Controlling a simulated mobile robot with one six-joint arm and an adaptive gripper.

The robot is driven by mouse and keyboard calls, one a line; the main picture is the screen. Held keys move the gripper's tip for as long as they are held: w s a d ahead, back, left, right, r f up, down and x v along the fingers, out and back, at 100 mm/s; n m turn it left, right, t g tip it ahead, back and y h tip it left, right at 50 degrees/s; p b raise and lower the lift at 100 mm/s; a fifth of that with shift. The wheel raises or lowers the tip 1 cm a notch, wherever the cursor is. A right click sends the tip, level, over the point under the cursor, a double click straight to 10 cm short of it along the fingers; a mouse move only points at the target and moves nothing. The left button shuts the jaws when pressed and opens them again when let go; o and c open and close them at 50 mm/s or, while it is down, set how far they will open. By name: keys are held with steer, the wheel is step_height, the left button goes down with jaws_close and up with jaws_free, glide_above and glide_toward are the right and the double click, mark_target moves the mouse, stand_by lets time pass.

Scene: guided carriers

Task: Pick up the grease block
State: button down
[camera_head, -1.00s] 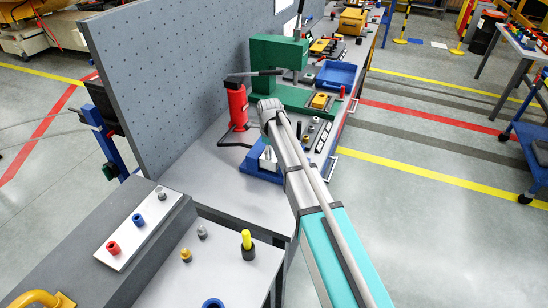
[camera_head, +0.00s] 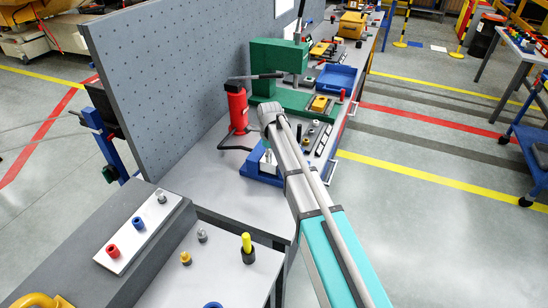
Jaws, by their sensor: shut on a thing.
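My arm (camera_head: 318,225) reaches from the bottom right up over the workbench, and its grey far joint (camera_head: 270,115) is above the blue base with a silver part (camera_head: 267,158). My gripper's fingers do not show; they are hidden behind or beneath the arm. I cannot make out a grease block for certain, and whatever is in the gripper is hidden too.
A red bottle jack (camera_head: 237,107), a green press (camera_head: 279,60) and a blue tray (camera_head: 336,77) stand on the bench beyond my arm. A grey pegboard (camera_head: 180,75) walls its left side. A white strip (camera_head: 122,246) with small plugs lies near.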

steer(key=shift+r, duration=0.15)
stand_by(0.3)
step_height(320, 180, up, 10)
steer(key=p, duration=1)
steer(key=shift+f, duration=0.2)
steer(key=shift+s, duration=0.1)
stand_by(0.4)
